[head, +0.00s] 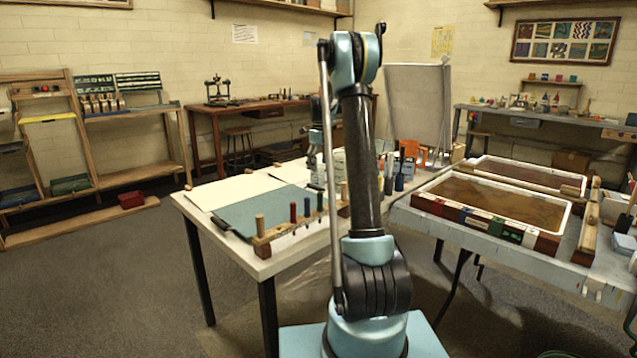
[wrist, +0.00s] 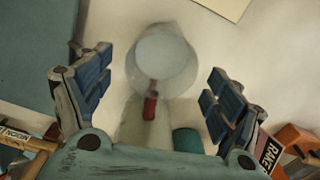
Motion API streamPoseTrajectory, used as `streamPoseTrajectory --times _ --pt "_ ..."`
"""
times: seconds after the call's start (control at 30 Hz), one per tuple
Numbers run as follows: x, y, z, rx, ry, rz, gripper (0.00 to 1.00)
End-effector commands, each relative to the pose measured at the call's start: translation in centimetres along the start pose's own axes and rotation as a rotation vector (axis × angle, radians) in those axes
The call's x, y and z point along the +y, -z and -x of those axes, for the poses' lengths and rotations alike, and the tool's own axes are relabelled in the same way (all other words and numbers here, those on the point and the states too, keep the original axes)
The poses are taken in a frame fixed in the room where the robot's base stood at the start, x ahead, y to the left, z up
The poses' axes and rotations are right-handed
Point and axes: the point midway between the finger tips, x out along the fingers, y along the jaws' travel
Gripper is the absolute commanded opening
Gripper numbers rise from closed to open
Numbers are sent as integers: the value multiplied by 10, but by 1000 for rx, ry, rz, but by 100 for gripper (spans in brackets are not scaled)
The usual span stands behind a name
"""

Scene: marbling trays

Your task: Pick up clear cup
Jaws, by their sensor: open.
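The clear cup (wrist: 165,60) shows in the wrist view as a pale, see-through round shape on the light table top. My gripper (wrist: 158,78) is open, with one blue-padded finger to the left of the cup and one to the right. Clear gaps show between the fingers and the cup, and nothing is held. A red-handled item (wrist: 151,104) shows at the cup's near side; I cannot tell whether it is inside, behind or in front. In the head view my gripper (head: 317,165) is partly hidden behind my arm, and I cannot make out the cup there.
A teal-green object (wrist: 188,141) lies near the right finger, and a block lettered RAKE (wrist: 268,153) is at the lower right. A wooden rack (head: 262,243) with several upright tools stands along the white table's front. A marbling tray (head: 455,208) sits on the table to the right.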

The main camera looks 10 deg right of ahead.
Motion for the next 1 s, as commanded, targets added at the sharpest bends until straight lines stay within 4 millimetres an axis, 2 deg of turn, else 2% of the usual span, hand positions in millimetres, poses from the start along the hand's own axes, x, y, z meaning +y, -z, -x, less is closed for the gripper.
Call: streamPoseTrajectory --times 0.2,0.47,0.77,0.8,1.0 --pt "0 0 -21 0 0 0 85" --pt "0 0 -23 0 0 1 85" --pt "0 0 -23 0 0 1 19" --pt "0 0 -23 0 0 1 15" --pt "0 0 -23 0 0 1 15"
